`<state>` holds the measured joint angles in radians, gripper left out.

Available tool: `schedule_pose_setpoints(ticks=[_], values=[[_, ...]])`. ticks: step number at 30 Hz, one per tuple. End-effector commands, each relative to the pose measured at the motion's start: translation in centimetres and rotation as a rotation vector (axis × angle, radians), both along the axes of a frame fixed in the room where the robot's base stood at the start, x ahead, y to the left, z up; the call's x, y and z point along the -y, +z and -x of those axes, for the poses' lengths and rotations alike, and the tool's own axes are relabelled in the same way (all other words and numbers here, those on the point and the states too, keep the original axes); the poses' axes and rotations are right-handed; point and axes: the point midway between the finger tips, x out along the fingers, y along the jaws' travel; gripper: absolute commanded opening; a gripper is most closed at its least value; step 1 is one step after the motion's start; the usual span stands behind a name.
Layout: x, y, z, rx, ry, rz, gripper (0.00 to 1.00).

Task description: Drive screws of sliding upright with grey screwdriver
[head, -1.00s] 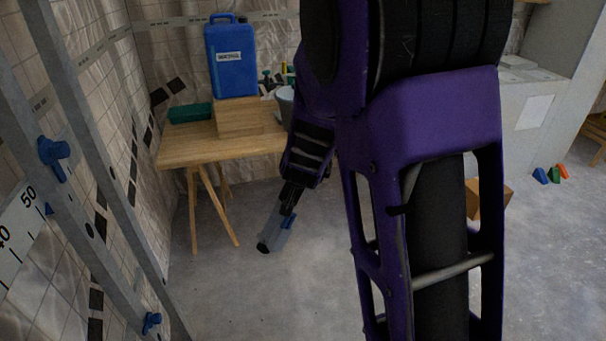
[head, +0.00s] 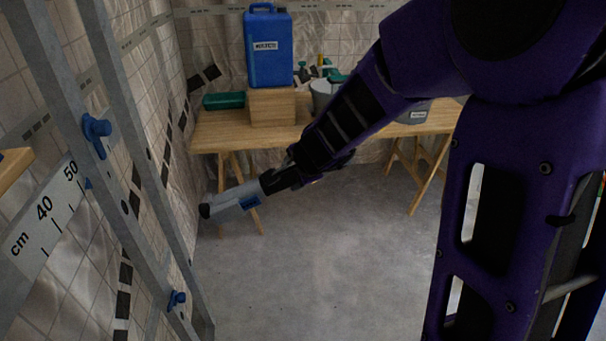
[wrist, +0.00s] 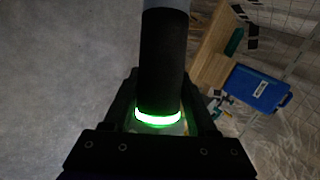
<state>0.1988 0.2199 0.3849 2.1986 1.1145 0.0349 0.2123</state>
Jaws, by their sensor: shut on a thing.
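My gripper (head: 280,178) is shut on the grey screwdriver (head: 230,201), which points left toward the metal frame and is clear of it. In the wrist view the screwdriver (wrist: 162,60) shows as a dark cylinder with a glowing green ring between the jaws (wrist: 160,128). Its front end is out of that picture. The sliding upright (head: 135,150) is a grey metal post at the left. A blue screw knob (head: 96,128) sits high on the metalwork and another blue knob (head: 177,299) sits low. I cannot tell whether both belong to the sliding upright.
A centimetre scale (head: 45,210) marked 40 and 50 is at the far left. A wooden table (head: 215,135) stands behind, with a blue canister (head: 268,48) on a wooden box (head: 272,107) and a green tray (head: 223,101). The floor (head: 310,270) in the middle is clear.

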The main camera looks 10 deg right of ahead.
Motion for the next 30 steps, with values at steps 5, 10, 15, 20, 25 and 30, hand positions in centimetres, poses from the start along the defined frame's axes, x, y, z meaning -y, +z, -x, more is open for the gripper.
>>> schedule_pose_setpoints(ticks=[5,10,15,20,25,30], values=[[-1.1,0.6,0.1,-0.001,-0.013,-0.049,0.0],[-2.2,1.0,0.4,-0.005,-0.016,-0.085,0.0],[-3.3,1.5,0.6,-0.007,-0.021,-0.123,0.0],[-4.4,2.0,0.9,-0.009,-0.026,-0.164,0.0],[-6.0,2.8,1.2,-0.013,-0.032,-0.215,0.0],[-8.0,4.2,1.6,-0.017,-0.039,-0.28,0.0]])
